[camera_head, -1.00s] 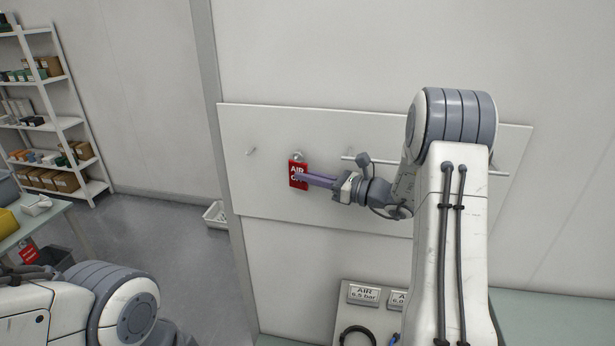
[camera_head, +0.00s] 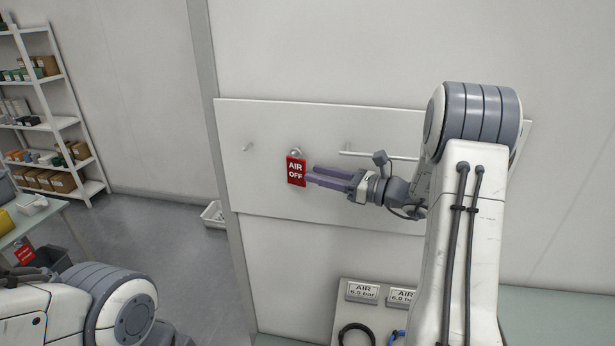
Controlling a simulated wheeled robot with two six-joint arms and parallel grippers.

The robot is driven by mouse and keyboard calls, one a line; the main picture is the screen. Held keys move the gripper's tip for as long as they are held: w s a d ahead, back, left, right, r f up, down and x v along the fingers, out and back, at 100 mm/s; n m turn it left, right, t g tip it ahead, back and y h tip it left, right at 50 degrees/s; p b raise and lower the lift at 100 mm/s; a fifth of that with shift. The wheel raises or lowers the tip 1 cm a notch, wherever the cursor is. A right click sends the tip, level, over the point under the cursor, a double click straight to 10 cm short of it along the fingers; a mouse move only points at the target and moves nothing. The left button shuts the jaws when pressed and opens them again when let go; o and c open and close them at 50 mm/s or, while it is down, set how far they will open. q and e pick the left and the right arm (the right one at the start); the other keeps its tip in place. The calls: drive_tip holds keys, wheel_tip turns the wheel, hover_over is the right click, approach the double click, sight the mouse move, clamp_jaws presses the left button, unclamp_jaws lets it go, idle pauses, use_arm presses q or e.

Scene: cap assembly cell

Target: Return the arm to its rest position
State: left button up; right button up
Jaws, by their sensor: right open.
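My right gripper (camera_head: 310,173) is open and empty. Its two purple fingers point left, with their tips just right of a red "AIR OFF" tag (camera_head: 296,171). The tag hangs from a round knob or hook (camera_head: 296,152) on the white wall panel (camera_head: 250,190). Whether a fingertip still touches the tag's edge I cannot tell. My left arm shows at the lower left, but its gripper is not in view.
An empty hook (camera_head: 247,148) is on the panel left of the tag, and a rail (camera_head: 375,155) runs behind my right arm. Below are "AIR 6.5 bar" (camera_head: 362,292) and "AIR 6.0" (camera_head: 402,297) plates and a black ring (camera_head: 356,335). A shelf (camera_head: 60,122) stands far left.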

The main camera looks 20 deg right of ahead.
drive_tip(key=b+v, duration=0.2)
drive_tip(key=v, duration=0.5)
drive_tip(key=s+a+f+n+g, duration=0.2)
drive_tip(key=s+a+n+g, duration=0.2)
drive_tip(key=a, duration=0.4)
drive_tip(key=s+a+f+n+g, duration=0.1)
drive_tip(key=s+a+n+g, duration=0.3)
drive_tip(key=a, duration=0.5)
drive_tip(key=s+a+f+n+g, duration=0.25)
drive_tip(key=a+n+g, duration=0.25)
drive_tip(key=a, duration=0.3)
drive_tip(key=s+a+f+n+h, duration=0.1)
drive_tip(key=s+f+n+h, duration=0.1)
drive_tip(key=s+n+h, duration=0.3)
drive_tip(key=s+a+f+n+h, duration=0.2)
drive_tip(key=s+n+h, duration=0.3)
drive_tip(key=s+n, duration=0.7)
drive_tip(key=f+n, duration=0.1)
drive_tip(key=n, duration=0.4)
drive_tip(key=shift+s+g+h, duration=0.3)
drive_tip(key=shift+s+h, duration=0.1)
